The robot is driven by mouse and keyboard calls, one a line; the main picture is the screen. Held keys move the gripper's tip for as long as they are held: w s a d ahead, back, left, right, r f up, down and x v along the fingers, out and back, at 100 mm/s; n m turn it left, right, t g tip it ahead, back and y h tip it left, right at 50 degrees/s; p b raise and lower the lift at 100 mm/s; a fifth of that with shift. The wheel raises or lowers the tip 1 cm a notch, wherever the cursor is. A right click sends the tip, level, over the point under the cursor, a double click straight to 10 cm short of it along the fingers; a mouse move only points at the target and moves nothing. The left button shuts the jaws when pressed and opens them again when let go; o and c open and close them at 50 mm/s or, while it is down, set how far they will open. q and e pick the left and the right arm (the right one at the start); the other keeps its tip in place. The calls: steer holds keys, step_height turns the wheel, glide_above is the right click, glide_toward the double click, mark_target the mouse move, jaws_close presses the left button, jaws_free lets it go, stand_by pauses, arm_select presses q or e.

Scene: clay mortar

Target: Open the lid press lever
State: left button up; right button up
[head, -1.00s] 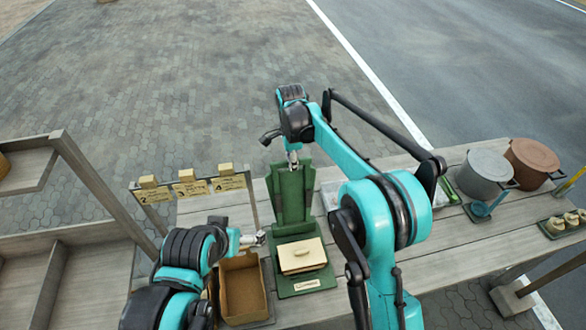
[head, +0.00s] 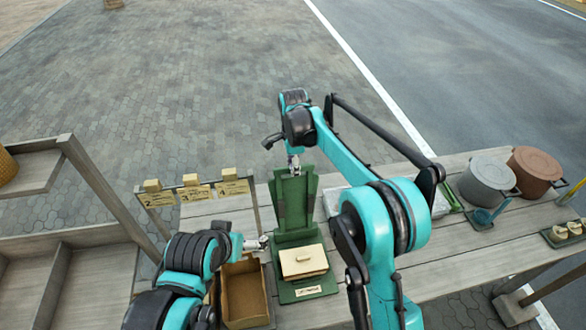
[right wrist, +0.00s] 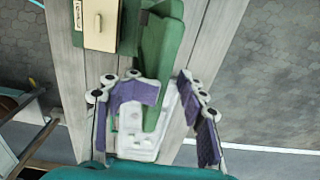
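The green lid press (head: 308,293) stands on the table, with a cream block-like lid with a small handle (head: 303,262) on its base. Its tall green lever part (head: 293,205) rises behind the lid and also shows in the right wrist view (right wrist: 160,45). My right gripper (head: 294,165) is at the top of this green part. In the right wrist view its purple-padded fingers (right wrist: 181,112) are spread, with the green end between them and a gap at the right finger. My left gripper (head: 258,242) is beside the press's left side, too small to read.
The table between press and pots is partly hidden by my right arm.

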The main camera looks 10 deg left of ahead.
step_height(320, 180, up, 12)
steer(key=shift+s, duration=0.15)
stand_by(0.5)
steer(key=shift+d, duration=0.15)
steer(key=s+d+f+n+t+b, duration=0.3)
steer(key=s+d+n+b, duration=0.4)
steer(key=s+d, duration=0.7)
steer(key=s+d+f+n+t+b, duration=0.2)
steer(key=s+d+f+n+b, duration=0.1)
steer(key=s+d+f, duration=0.2)
steer(key=s+d+f+n+t+b, duration=0.2)
steer(key=s+d+f, duration=0.4)
steer(key=s+f, duration=0.3)
step_height(320, 180, down, 3)
steer(key=shift+s+d+r+n+b, duration=0.1)
steer(key=shift+s+d+n+b, duration=0.2)
steer(key=shift+n+b, duration=0.7)
